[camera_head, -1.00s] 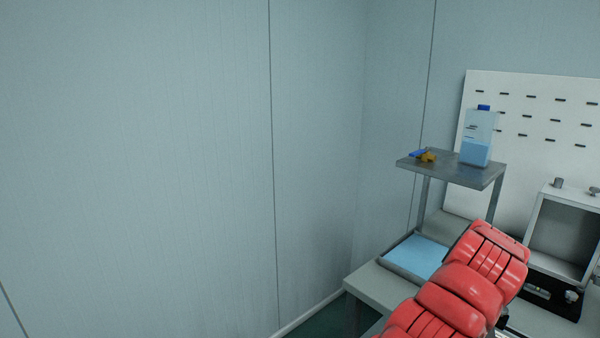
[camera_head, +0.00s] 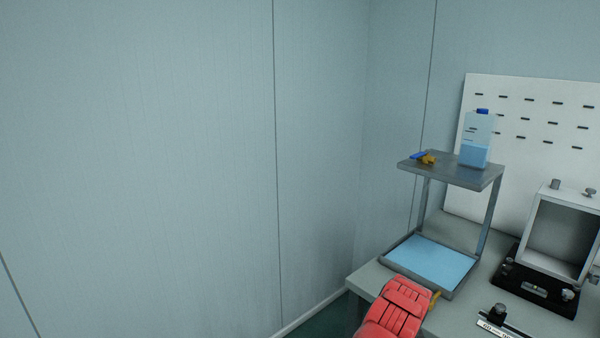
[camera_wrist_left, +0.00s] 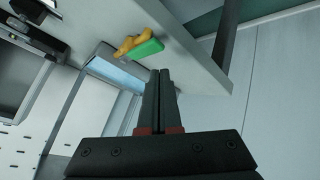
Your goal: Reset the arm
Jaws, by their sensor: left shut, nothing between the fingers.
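My left arm (camera_head: 397,308) shows as a red segmented link at the bottom of the head view, over the front edge of the bench. Its gripper is not visible in the head view. In the left wrist view my left gripper (camera_wrist_left: 160,76) is shut, with its two dark fingers together and nothing between them. It points toward the bench edge, near a green and yellow item (camera_wrist_left: 146,47) but with no clear contact. My right gripper is in neither view.
A bench (camera_head: 452,318) carries a two-level stand with a blue lower tray (camera_head: 432,262). A bottle (camera_head: 477,140) and a small blue and yellow item (camera_head: 424,158) sit on its top shelf. A grey box fixture (camera_head: 562,235) stands right, before a white slotted panel (camera_head: 520,95). Pale walls lie left.

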